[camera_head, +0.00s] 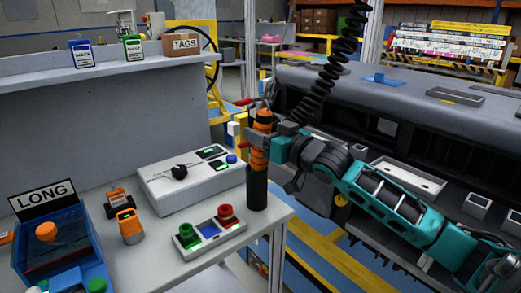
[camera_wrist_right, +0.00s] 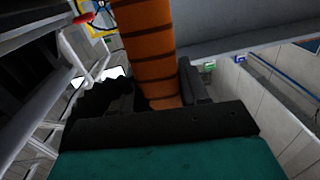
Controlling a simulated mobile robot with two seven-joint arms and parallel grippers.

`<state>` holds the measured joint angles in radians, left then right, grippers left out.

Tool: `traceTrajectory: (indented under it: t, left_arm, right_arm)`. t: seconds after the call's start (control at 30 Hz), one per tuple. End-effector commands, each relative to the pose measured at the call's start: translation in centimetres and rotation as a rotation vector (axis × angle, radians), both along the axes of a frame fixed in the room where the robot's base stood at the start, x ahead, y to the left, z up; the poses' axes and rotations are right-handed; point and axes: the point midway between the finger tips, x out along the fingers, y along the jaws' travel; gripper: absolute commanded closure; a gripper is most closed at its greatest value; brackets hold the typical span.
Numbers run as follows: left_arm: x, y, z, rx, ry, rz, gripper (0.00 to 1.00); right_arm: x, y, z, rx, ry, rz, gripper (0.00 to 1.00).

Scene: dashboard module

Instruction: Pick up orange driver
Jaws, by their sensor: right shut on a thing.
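The orange driver (camera_head: 263,122) stands upright at the right corner of the grey workbench, with dark bands around its orange body. Its lower end meets a black upright cylinder (camera_head: 257,188) on the bench; I cannot tell how far it sits inside. My right gripper (camera_head: 259,141) reaches in from the right and is shut on the driver's orange body. In the right wrist view the orange body (camera_wrist_right: 148,45) rises between the dark fingers (camera_wrist_right: 160,93). My left gripper is not in view.
A black coiled cord (camera_head: 335,75) hangs above the driver. A white control box (camera_head: 190,178) and a tray with green and red parts (camera_head: 210,232) are close by on the bench. A blue LONG bin (camera_head: 60,250) is at lower left. The dashboard module (camera_head: 420,110) fills the right side.

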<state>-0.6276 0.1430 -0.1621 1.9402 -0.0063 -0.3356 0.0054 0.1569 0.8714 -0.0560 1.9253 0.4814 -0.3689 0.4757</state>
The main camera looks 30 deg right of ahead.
Motion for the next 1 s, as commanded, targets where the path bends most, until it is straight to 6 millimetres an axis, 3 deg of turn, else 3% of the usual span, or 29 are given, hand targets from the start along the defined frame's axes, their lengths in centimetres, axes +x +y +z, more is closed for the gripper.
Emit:
traceTrajectory:
  t: [0.3,0.73,1.0]
  left_arm:
    - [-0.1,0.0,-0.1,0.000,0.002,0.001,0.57]
    - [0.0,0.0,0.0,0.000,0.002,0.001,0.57]
    - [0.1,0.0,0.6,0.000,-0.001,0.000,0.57]
  right_arm:
    - [0.0,0.0,0.0,-0.001,0.000,0.000,1.00]
    - [0.0,0.0,0.6,-0.002,-0.006,0.001,1.00]
    - [-0.3,-0.2,3.5,-0.004,-0.008,0.000,1.00]
